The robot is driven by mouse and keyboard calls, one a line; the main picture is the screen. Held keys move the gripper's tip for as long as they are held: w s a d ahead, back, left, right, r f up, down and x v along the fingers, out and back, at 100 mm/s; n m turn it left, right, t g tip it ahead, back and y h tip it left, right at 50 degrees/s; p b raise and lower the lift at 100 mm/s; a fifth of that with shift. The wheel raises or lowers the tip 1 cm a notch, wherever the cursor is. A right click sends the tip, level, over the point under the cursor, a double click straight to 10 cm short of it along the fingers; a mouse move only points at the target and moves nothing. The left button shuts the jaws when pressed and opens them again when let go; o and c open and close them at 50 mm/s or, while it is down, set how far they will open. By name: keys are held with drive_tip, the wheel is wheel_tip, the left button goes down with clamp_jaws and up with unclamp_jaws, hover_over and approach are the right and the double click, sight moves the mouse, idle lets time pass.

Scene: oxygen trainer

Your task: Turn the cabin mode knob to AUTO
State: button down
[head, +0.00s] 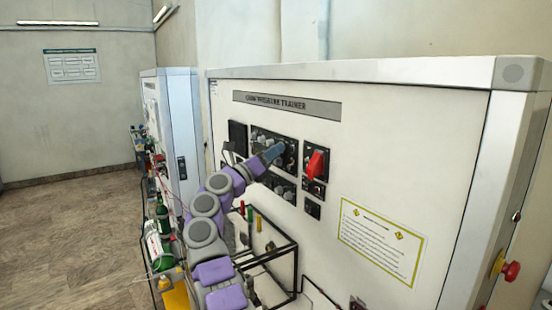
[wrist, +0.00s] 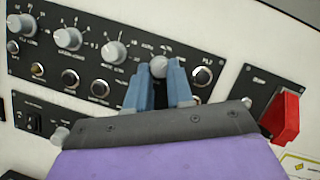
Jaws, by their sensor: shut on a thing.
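The cabin pressure trainer panel (head: 270,147) is a black control plate on a white cabinet. In the wrist view my gripper (wrist: 163,75) reaches its upper row of grey knobs. Its two blue fingers are shut on the rightmost knob (wrist: 158,66), one finger on each side. I take this to be the cabin mode knob, but its labels are too small to read. The fingers hide the knob's lower part and some markings. In the head view my gripper (head: 276,150) touches the panel's right part, and the knob is hidden behind it.
A red guarded handle (head: 317,165) sits just right of the panel and also shows in the wrist view (wrist: 286,117). Other grey knobs (wrist: 68,39) line the panel to the left. Black pipes (head: 270,258) stick out below. A yellow-bordered placard (head: 381,240) is lower right.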

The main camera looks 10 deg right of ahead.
drive_tip(key=shift+a+r+n+t+y+b, duration=0.15)
drive_tip(key=shift+n+t+y+b, duration=0.1)
drive_tip(key=shift+n+b, duration=0.25)
drive_tip(key=shift+a+n+t+y+b, duration=0.15)
drive_tip(key=shift+n+t+b, duration=0.1)
drive_tip(key=shift+n+b, duration=0.25)
drive_tip(key=shift+s+n+t+y+b, duration=0.1)
drive_tip(key=shift+n+t+y+b, duration=0.3)
drive_tip(key=shift+n, duration=0.9)
drive_tip(key=shift+n+y, duration=0.3)
drive_tip(key=shift+n, duration=0.2)
drive_tip(key=n+y+p, duration=0.1)
drive_tip(key=n+p, duration=0.3)
drive_tip(key=p, duration=0.2)
drive_tip(key=n+g+y+p, duration=0.1)
drive_tip(key=n+y+p, duration=0.1)
drive_tip(key=n+p, duration=0.2)
drive_tip(key=n+y+p, duration=0.1)
drive_tip(key=n+p, duration=0.3)
drive_tip(key=p, duration=0.4)
drive_tip(key=shift+s+d+r, duration=0.15)
drive_tip(key=shift+s+r, duration=0.05)
drive_tip(key=shift+r, duration=0.15)
drive_tip(key=shift+f, duration=0.1)
